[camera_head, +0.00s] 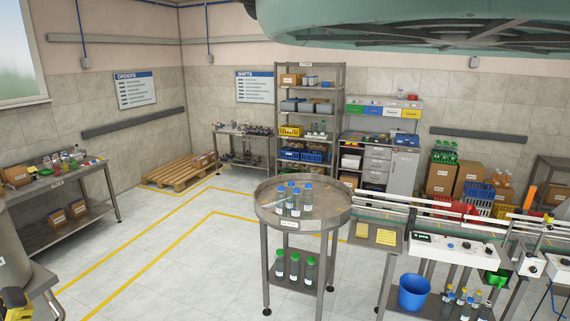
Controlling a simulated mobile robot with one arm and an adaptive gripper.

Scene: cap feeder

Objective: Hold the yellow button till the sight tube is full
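I cannot pick out a yellow button or a sight tube for certain in the head view. A white control panel (455,249) with a small display and several knobs faces me on the conveyor at the right. A smaller white box (531,265) with a dark knob sits to its right. An upright orange piece (530,197) stands behind them; I cannot tell what it is. A yellow and black object (15,299) is cut off at the bottom left edge, too partial to name. My gripper is not in view.
A round steel table (335,217) holds blue-capped bottles, with green-capped ones below. A blue bucket (413,291) and capped bottles stand under the conveyor. A large teal rounded body (420,22) fills the top right. Open floor (190,275) lies left of the round table.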

